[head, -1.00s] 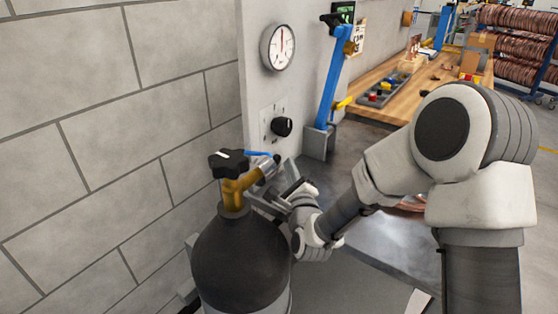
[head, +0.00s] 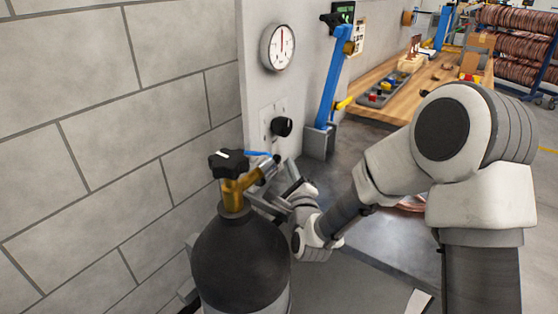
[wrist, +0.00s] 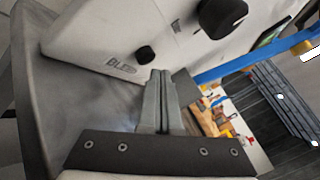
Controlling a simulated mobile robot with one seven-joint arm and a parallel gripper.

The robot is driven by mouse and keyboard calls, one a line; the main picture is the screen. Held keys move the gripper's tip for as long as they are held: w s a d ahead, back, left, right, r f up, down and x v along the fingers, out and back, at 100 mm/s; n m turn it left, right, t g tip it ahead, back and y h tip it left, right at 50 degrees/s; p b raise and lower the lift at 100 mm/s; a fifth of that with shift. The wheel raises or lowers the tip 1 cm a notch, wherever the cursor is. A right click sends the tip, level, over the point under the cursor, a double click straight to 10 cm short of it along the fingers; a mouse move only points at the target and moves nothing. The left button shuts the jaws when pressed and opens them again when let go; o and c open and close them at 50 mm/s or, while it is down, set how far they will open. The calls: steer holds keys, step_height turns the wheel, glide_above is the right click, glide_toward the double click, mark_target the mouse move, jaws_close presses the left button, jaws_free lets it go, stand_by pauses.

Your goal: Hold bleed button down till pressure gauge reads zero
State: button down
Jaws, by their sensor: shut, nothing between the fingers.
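The bleed button (wrist: 145,54) is a small black knob on the pale panel, beside the lettering "BLEED" in the wrist view. My gripper (wrist: 160,74) is shut and empty, its two fingertips together just below and right of the button in that picture. A gap shows between them; the exact depth is unclear. In the head view my gripper is partly hidden behind the cylinder valve. The round white pressure gauge (head: 279,47) hangs on the panel, its needle pointing about straight up.
A dark gas cylinder (head: 240,262) with a brass valve (head: 233,192) and black handle stands close to my gripper. A larger black knob (head: 282,127) sits on the panel, with a blue lever (head: 329,85) to its right. A wooden bench (head: 420,88) stands behind.

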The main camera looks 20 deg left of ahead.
steer(key=shift+w+a+b, duration=0.15)
steer(key=shift+a+b, duration=0.2)
steer(key=shift+a, duration=0.05)
steer(key=shift+w+a+b, duration=0.15)
steer(key=shift+a+b, duration=0.15)
steer(key=shift+a, duration=0.2)
stand_by(1.4)
steer(key=shift+d, duration=0.1)
stand_by(2.0)
steer(key=shift+s+d+b, duration=0.3)
steer(key=shift+d+b, duration=0.05)
steer(key=shift+d, duration=0.45)
steer(key=shift+s+d+b, duration=0.15)
steer(key=shift+s+d, duration=0.15)
steer(key=shift+d, duration=0.5)
steer(key=shift+s+d+b, duration=0.15)
steer(key=shift+s+d, duration=0.1)
steer(key=shift+d, duration=0.55)
steer(key=shift+s+d+b, duration=0.15)
steer(key=shift+s+d, duration=0.15)
steer(key=shift+d, duration=0.5)
